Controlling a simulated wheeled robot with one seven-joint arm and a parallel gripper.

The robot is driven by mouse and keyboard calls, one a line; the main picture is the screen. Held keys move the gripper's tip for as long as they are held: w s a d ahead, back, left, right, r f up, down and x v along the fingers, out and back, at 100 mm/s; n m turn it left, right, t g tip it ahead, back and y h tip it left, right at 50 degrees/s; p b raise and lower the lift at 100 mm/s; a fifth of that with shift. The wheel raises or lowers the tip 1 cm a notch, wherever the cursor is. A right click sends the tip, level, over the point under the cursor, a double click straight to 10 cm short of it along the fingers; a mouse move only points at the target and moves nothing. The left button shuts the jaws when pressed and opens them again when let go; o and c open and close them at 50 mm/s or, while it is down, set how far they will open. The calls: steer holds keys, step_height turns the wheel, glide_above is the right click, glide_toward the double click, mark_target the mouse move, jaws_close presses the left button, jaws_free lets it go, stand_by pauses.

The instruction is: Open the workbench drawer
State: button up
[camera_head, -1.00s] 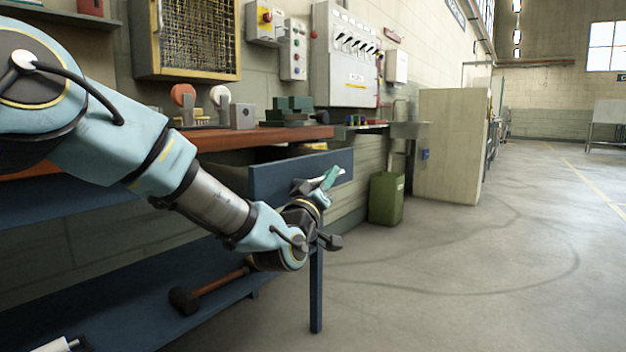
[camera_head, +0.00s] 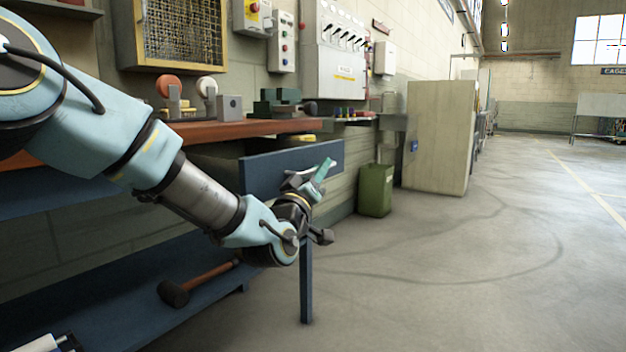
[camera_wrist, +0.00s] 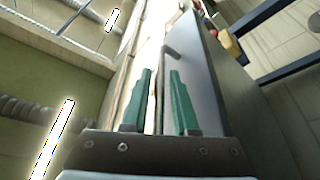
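The workbench drawer (camera_head: 270,172) has a flat blue front and stands pulled out from under the brown bench top (camera_head: 240,130). Part of its dark inside shows behind the front. My gripper (camera_head: 324,172) is at the outer face of the front, near its right end. In the wrist view my gripper (camera_wrist: 161,100) has its two green fingers apart. A thin grey handle bar (camera_wrist: 168,50) runs between them, with a narrow gap to each side, so I see no firm hold. The drawer front (camera_wrist: 212,75) lies close along the right finger.
Red and yellow items (camera_wrist: 230,42) lie beyond the front in the wrist view. A hammer (camera_head: 195,283) lies on the blue lower shelf (camera_head: 110,310). A green bin (camera_head: 375,190) and a pale cabinet (camera_head: 440,138) stand to the right. The floor (camera_head: 450,270) at right is clear.

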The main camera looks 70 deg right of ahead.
steer(key=v, duration=1)
steer(key=shift+p, duration=0.4)
steer(key=shift+a, duration=0.15)
